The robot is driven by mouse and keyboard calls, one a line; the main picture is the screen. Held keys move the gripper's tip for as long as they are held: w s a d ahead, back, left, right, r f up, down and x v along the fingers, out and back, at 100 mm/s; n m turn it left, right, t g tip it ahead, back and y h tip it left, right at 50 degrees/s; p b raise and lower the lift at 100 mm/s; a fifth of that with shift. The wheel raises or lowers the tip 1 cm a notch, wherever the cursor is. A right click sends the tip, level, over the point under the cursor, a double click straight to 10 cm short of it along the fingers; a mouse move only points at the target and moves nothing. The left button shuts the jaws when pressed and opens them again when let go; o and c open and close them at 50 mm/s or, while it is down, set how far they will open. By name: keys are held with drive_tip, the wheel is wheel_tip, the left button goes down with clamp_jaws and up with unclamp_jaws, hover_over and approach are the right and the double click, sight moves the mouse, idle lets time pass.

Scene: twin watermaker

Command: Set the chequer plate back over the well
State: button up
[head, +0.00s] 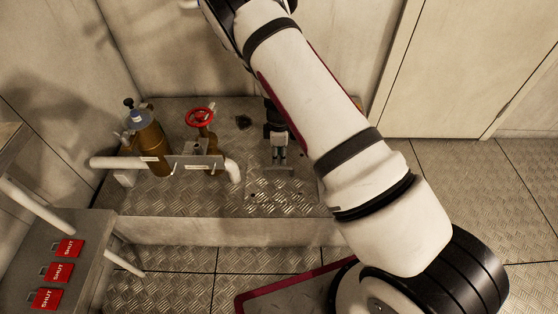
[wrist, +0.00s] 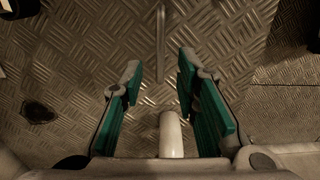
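Chequer-patterned metal (head: 200,198) covers the top of the raised platform in the head view and fills most of the wrist view (wrist: 90,50). I cannot make out for certain which part is the loose plate. No open well shows clearly. My gripper (head: 279,163) points down over the right half of the platform. In the wrist view my gripper (wrist: 160,75) has its two green-padded fingers well apart, with no plate between them. A thin upright bar (wrist: 160,45) shows beyond the fingertips. A pale rounded piece (wrist: 171,135) shows between the finger bases; I cannot tell what it is.
A red handwheel valve (head: 200,115), a brass canister (head: 151,145) and a white pipe (head: 115,162) stand on the platform's left. A bench with red SHUT tags (head: 58,272) is at lower left. A dark round spot (wrist: 38,112) marks the metal. A door (head: 450,70) stands right.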

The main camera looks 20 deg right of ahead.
drive_tip(key=shift+r+p, duration=0.5)
drive_tip(key=shift+r, duration=1.95)
wheel_tip(320, 180, up, 16)
drive_tip(key=r+m+y, duration=0.1)
drive_tip(key=m+y, duration=0.1)
drive_tip(key=m, duration=0.2)
hover_over(278, 168)
drive_tip(key=s+a, duration=0.4)
drive_tip(key=s+a+r+m+y, duration=0.1)
drive_tip(key=s+r+m, duration=0.2)
drive_tip(key=s+r, duration=0.75)
drive_tip(key=s+d+r+m+h, duration=0.1)
drive_tip(key=s+r, duration=0.4)
drive_tip(key=s, duration=0.8)
drive_tip(key=s+d+r+m+h, duration=0.2)
drive_tip(key=s+d+r+m, duration=0.2)
drive_tip(key=s, duration=1)
drive_tip(key=r+m, duration=0.1)
drive_tip(key=m, duration=0.1)
drive_tip(key=shift+r+m, duration=0.25)
drive_tip(key=shift+m, duration=0.05)
drive_tip(key=shift+w+d, duration=0.1)
wheel_tip(278, 168, up, 30)
drive_tip(key=t+p, duration=0.4)
drive_tip(key=p, duration=2.4)
drive_tip(key=shift+d, duration=0.25)
